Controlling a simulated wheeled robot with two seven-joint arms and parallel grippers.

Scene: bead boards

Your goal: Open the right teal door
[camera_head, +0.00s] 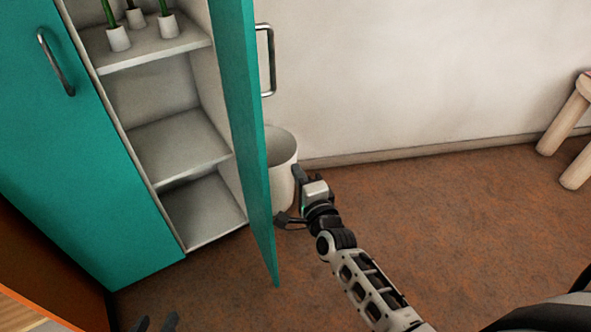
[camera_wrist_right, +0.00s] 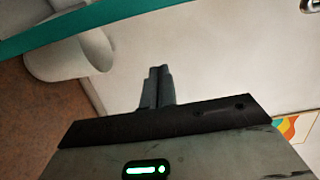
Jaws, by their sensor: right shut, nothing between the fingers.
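The right teal door (camera_head: 243,120) stands swung wide open, seen nearly edge-on in the head view, with a metal handle (camera_head: 271,60) on its outer face. Its teal edge also crosses the top of the right wrist view (camera_wrist_right: 90,28). The left teal door (camera_head: 60,140) is shut. My right gripper (camera_head: 290,198) is beside the lower part of the open door, to its right and apart from the handle. In the right wrist view its fingers (camera_wrist_right: 156,85) are together with nothing between them. Dark tips of my left gripper (camera_head: 156,324) show at the bottom edge; their opening is unclear.
Cabinet shelves (camera_head: 175,146) are exposed, with white pots (camera_head: 119,39) holding green stems on the upper one. A white bin (camera_head: 283,165) stands behind the door by the wall. A wooden stool (camera_head: 566,115) is at far right. Brown floor between is clear.

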